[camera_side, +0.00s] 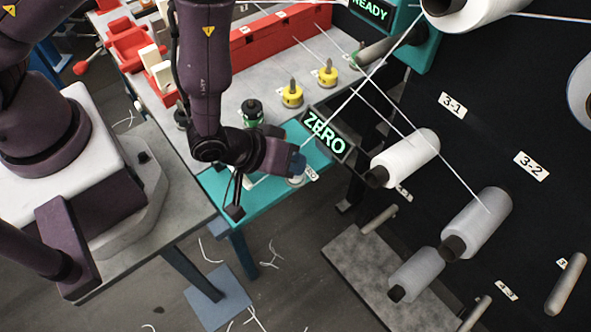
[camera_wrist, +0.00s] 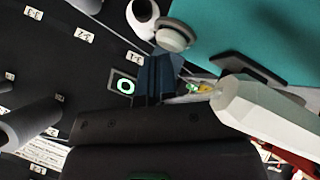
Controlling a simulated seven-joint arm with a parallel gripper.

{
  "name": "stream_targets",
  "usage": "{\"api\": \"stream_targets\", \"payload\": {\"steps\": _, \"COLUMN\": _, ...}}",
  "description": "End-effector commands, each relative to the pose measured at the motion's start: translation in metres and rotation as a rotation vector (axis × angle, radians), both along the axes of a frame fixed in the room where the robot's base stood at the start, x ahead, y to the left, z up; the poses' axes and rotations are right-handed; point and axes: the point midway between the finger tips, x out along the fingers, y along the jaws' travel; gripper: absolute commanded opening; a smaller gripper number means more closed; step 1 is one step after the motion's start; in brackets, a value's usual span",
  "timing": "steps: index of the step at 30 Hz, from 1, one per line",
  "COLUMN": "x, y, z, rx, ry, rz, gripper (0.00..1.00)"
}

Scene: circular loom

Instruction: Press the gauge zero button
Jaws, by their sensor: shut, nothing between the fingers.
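In the side view, my gripper (camera_side: 297,163) is shut and empty, low over the right end of the teal stand (camera_side: 232,212). A small pale round part (camera_side: 295,181), perhaps the gauge button, shows just under the fingertips; I cannot tell whether they touch it. A small white label (camera_side: 312,173) is beside it. The dark display (camera_side: 325,134) behind the gripper reads ZERO in green. In the wrist view, the closed blue fingers (camera_wrist: 155,72) are beside a grey round part (camera_wrist: 174,35). The display (camera_wrist: 124,86) shows there with only a green O visible.
White yarn cones (camera_side: 408,156) on the dark panel (camera_side: 440,140) stand right of the gripper, with taut threads crossing above. Yellow pegs (camera_side: 292,95) and a green-black spool (camera_side: 252,113) stand behind. A second display (camera_side: 370,10) reads READY.

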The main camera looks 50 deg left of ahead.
Motion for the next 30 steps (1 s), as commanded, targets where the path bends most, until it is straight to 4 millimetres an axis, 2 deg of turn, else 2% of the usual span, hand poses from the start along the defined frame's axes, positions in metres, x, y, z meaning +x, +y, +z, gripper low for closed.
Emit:
{"api": "stream_targets", "payload": {"steps": 17, "x": 0.004, "y": 0.002, "z": -0.003, "rx": 0.001, "ry": -0.007, "rz": 0.008, "gripper": 0.00}}
{"api": "stream_targets", "payload": {"steps": 30, "x": 0.006, "y": 0.002, "z": 0.015, "rx": -0.001, "ry": -0.012, "rz": 0.006, "gripper": 0.00}}
